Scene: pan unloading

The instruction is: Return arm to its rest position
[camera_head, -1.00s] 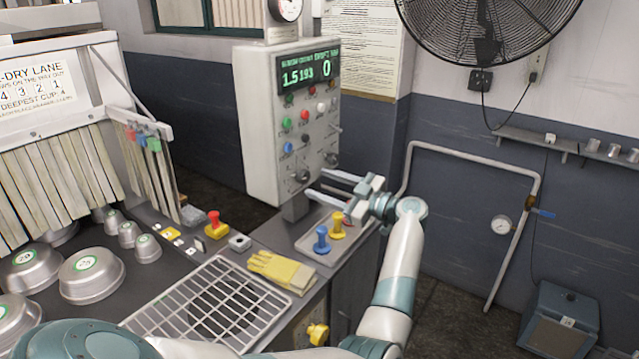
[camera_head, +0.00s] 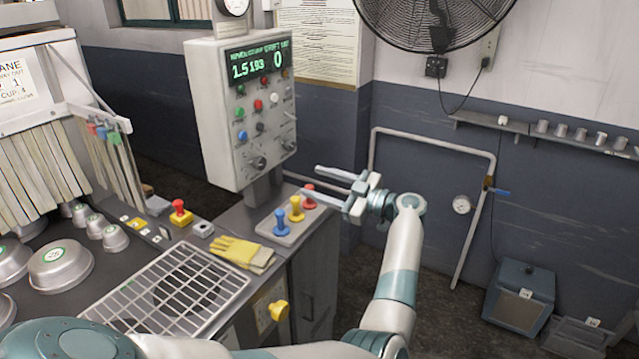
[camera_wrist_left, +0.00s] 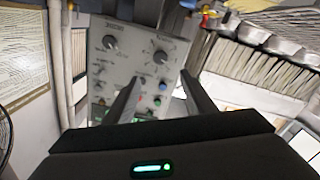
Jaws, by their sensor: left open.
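My left gripper (camera_head: 322,183) is open and empty. It hangs in the air at the right of the control panel (camera_head: 240,110), close to the red knob (camera_head: 309,197) in the head view, with its fingers pointing left. In the left wrist view its two dark fingers (camera_wrist_left: 157,92) stand apart with nothing between them, and the panel face (camera_wrist_left: 130,62) with its knobs and buttons shows upside down behind them. My left arm rises from the bottom of the head view. My right gripper is not seen.
A plate with blue (camera_head: 281,222), yellow (camera_head: 296,208) and red knobs lies below the panel. Yellow gloves (camera_head: 242,253), a wire grate (camera_head: 165,290) and metal pans (camera_head: 60,266) lie on the bench. A pipe (camera_head: 430,142) runs along the wall behind my gripper.

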